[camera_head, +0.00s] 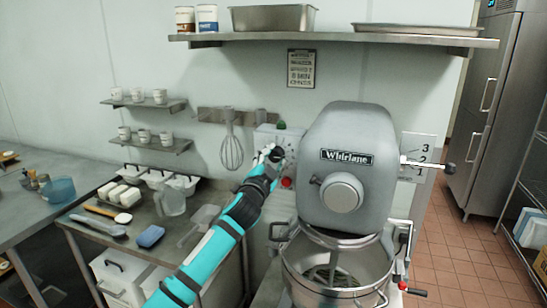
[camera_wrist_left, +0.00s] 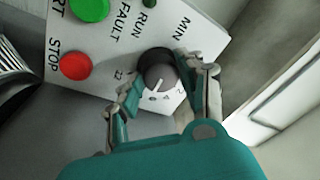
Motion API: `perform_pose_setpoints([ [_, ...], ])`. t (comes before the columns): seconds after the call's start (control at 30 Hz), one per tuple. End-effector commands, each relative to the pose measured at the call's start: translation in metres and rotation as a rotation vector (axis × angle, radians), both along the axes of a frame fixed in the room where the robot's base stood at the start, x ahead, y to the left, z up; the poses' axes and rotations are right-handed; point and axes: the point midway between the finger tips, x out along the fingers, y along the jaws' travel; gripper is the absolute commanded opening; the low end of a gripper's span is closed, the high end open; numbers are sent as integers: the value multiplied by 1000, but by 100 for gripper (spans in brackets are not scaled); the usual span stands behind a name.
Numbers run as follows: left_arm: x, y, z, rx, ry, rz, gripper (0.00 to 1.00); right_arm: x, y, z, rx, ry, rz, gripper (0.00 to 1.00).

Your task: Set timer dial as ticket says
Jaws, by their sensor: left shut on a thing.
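The timer dial (camera_wrist_left: 157,72) is a dark round knob with a pale pointer face, set in a white control panel (camera_wrist_left: 103,62) marked MIN. My left gripper (camera_wrist_left: 164,84) has a finger on either side of the dial and is shut on it. In the head view my left gripper (camera_head: 270,155) is at the control box (camera_head: 292,142) left of the mixer, and it hides the dial. The numbers around the dial are too small and partly covered to read surely. A printed notice (camera_head: 301,68) hangs on the wall; its small lettering is not clearly legible. My right gripper is out of view.
A green button (camera_wrist_left: 89,8) and a red STOP button (camera_wrist_left: 76,66) sit close to the dial. The grey mixer (camera_head: 350,140) and its bowl (camera_head: 300,262) stand right of my arm. A whisk (camera_head: 231,153) hangs to the left. A shelf (camera_head: 340,39) runs overhead.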

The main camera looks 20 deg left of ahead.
Motion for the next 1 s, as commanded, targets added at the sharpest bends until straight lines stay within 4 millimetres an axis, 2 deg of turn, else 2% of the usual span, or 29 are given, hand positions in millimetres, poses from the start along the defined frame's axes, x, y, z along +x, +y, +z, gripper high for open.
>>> perform_pose_setpoints([
  [0.3, 0, 0, 1, 102, -4, 0, 7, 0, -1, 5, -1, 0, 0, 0],
  [0.8, 0, 0, 0, 117, -5, 1, 7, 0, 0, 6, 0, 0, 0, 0],
  [0.83, 0, 0, 0, 116, -5, 1, 43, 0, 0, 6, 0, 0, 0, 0],
  [1.0, 0, 0, 0, 116, -5, 1, 62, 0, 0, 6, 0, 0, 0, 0],
])
